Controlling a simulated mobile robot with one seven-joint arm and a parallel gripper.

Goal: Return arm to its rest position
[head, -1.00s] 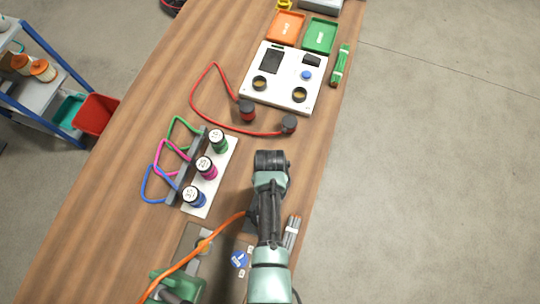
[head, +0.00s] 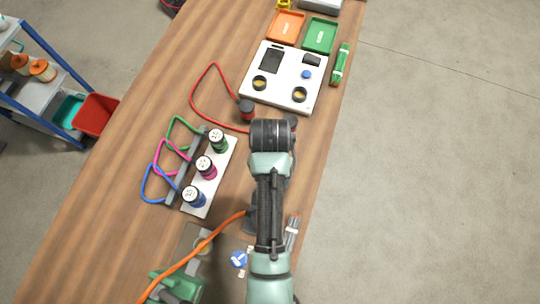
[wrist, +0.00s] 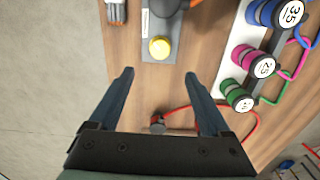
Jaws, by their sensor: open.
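My gripper (wrist: 158,78) is open and empty in the wrist view, its two dark fingers apart above the wooden bench (head: 130,110). In the head view my arm reaches up the bench from the bottom edge, and its dark wrist end covers part of the red cable and one of its black plugs. The fingers cannot be made out in the head view.
A rack (head: 222,180) with blue, pink and green plugs stands left of my arm. A white panel (head: 270,92) lies beyond my wrist, with orange (head: 285,27) and green (head: 320,36) trays behind it. An orange cable (head: 190,257) runs beside my arm. Open floor lies right.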

